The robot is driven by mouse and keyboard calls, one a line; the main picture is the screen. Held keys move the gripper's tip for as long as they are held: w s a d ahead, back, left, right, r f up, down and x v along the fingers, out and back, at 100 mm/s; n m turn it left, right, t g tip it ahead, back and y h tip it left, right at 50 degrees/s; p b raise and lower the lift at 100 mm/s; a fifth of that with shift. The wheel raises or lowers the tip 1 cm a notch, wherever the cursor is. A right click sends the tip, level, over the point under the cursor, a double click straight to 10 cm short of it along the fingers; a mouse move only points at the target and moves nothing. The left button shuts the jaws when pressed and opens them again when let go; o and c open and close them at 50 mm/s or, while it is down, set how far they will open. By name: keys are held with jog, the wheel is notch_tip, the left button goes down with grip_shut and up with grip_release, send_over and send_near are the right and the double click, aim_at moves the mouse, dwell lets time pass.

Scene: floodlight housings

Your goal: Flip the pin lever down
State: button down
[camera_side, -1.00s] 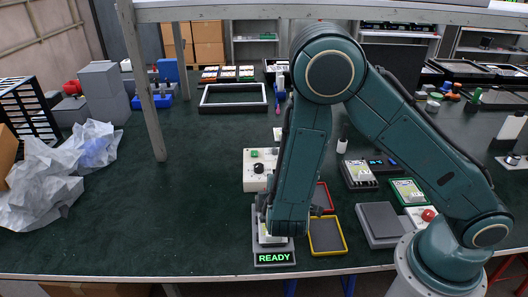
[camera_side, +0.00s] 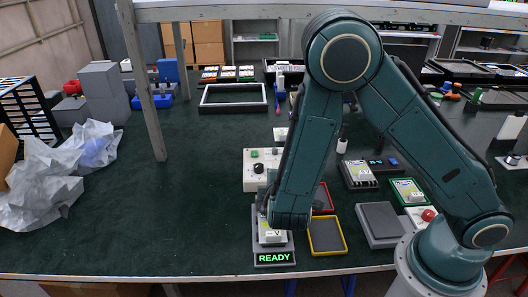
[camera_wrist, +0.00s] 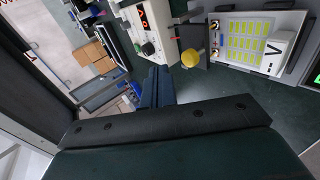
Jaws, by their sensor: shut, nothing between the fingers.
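The fixture (camera_side: 259,247) with a lit green READY sign stands near the table's front edge in the side view. It holds a floodlight board (camera_wrist: 230,45) with yellow-green LED rows and a white block marked V (camera_wrist: 280,52). A yellow round knob (camera_wrist: 191,58) shows beside the board in the wrist view. It may belong to the pin lever, but I cannot tell its position. My gripper (camera_wrist: 158,82) is shut and empty, apart from the board and knob in the wrist view. In the side view my arm hides its fingertips and part of the fixture.
A white control box (camera_side: 252,170) with a black knob stands behind the fixture. Yellow (camera_side: 327,250) and red (camera_side: 328,209) trays and a grey block (camera_side: 379,222) lie to the right. The table to the left is clear up to the crumpled plastic (camera_side: 45,180).

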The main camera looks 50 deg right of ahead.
jog(key=shift+r, duration=0.15)
jog(key=v, duration=1.2)
jog(key=shift+s+r, duration=0.25)
jog(key=shift+r, duration=0.05)
jog(key=shift+d, duration=0.1)
jog(key=shift+d, duration=0.1)
dwell(0.3)
